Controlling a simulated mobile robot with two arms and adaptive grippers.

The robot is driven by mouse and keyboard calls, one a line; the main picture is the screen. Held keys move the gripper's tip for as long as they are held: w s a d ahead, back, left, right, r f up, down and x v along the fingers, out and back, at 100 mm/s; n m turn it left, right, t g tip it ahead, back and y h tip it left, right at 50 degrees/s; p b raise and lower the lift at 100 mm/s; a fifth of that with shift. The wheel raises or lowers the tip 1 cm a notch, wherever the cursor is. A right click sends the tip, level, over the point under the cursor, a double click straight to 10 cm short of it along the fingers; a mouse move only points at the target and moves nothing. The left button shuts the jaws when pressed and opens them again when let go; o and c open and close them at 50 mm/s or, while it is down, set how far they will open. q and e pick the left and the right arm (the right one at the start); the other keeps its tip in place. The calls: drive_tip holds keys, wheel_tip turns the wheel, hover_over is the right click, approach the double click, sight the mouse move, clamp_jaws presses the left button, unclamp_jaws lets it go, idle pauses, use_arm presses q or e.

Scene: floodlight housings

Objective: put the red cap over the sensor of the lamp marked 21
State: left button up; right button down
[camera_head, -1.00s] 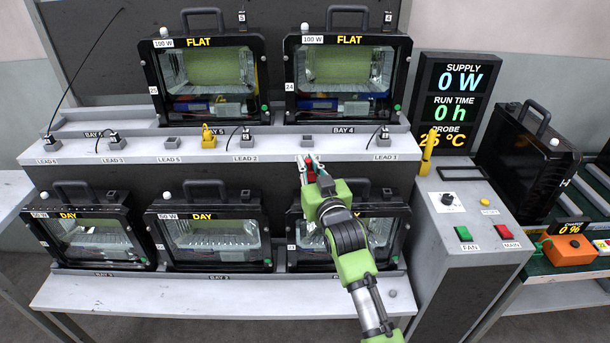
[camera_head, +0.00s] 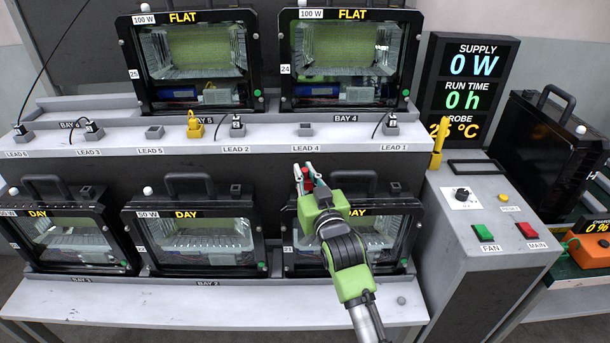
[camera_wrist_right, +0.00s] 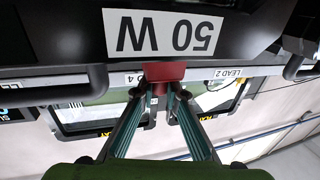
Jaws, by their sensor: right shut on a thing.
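My right gripper (camera_head: 304,172) is shut on the red cap (camera_head: 307,182), in front of the upper left part of the lower right DAY lamp (camera_head: 402,238). In the right wrist view the cap (camera_wrist_right: 165,70) sits between the fingertips, close to a 50 W label (camera_wrist_right: 166,33). I cannot tell whether it touches the lamp. This lamp's tag (camera_head: 288,249) seems to read 23; no sensor shows on it, as my gripper covers that corner. The lower left DAY lamp (camera_head: 75,262) has a white domed sensor (camera_head: 13,191); its number is not legible. My left gripper is out of view.
The middle DAY lamp (camera_head: 196,262) has a white sensor (camera_head: 147,190). Two FLAT lamps, marked 25 (camera_head: 133,74) and 24 (camera_head: 285,69), stand above the shelf of lead sockets (camera_head: 270,146). A control cabinet (camera_head: 478,250) stands at right. The front ledge (camera_head: 150,303) is mostly clear.

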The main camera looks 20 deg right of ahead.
drive_tip(key=shift+s, duration=0.1)
drive_tip(key=shift+f, duration=0.6)
drive_tip(key=c, duration=2)
unclamp_jaws()
drive_tip(key=shift+c, duration=0.2)
drive_tip(key=shift+r, duration=0.1)
drive_tip(key=shift+r, duration=0.3)
drive_tip(key=s, duration=1.2)
drive_tip(key=shift+a+r+b, duration=0.15)
drive_tip(key=shift+r+b, duration=0.15)
drive_tip(key=shift+b, duration=0.1)
